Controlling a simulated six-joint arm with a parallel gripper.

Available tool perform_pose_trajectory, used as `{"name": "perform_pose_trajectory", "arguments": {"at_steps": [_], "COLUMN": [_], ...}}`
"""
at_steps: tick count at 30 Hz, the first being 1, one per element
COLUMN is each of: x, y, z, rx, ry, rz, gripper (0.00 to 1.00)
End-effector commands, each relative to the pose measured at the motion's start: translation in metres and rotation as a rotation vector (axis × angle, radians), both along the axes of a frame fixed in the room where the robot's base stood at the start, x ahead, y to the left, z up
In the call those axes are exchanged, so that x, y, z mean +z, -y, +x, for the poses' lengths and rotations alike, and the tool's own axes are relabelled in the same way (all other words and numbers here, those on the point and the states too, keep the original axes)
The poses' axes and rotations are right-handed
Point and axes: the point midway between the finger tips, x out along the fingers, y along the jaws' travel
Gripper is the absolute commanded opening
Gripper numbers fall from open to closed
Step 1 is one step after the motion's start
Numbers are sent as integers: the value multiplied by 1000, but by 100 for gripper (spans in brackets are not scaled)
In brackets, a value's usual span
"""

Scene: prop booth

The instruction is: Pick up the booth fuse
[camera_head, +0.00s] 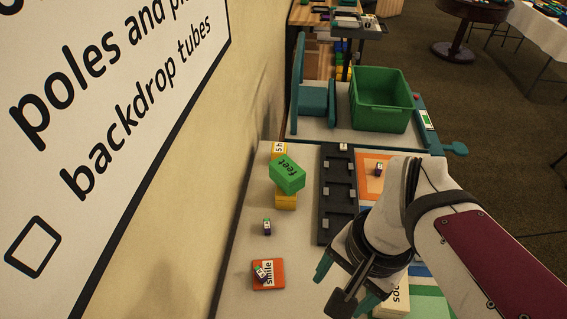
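Several small fuse-like pieces with dark bodies and white-and-green tops are in view, and I cannot tell which is the booth fuse. One small piece (267,227) stands on the pale table, left of the black rack. Another small piece (260,272) lies tilted on an orange block marked "smile" (275,279). A third small piece (378,169) is on the orange-bordered panel at the right. My gripper (345,287) is at the lower middle, right of the "smile" block, its teal fingers apart. No object shows between them; the arm hides part of the table.
A black slotted rack (338,205) runs along the table. A green block marked "feet" (287,176) sits on stacked yellow blocks (286,201). A green bin (380,99) stands beyond. A wall with a large sign (110,110) bounds the left. Bare table lies around the standing piece.

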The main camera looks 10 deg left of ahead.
Motion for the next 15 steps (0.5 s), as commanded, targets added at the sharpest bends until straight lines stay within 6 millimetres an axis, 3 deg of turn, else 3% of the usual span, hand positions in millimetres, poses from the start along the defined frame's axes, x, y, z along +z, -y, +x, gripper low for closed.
{"name": "perform_pose_trajectory", "arguments": {"at_steps": [1,3,7,10,15], "x": [3,0,-32,-59,-84], "y": [-11,-36,-96,-132,-151], "z": [38,96,179,214,229], "rx": [-74,-225,-481,-616,-698], "ry": [-21,-36,-35,-25,-20], "rz": [-24,-60,-112,-128,-136], "gripper": [75,75,75,75,75]}}
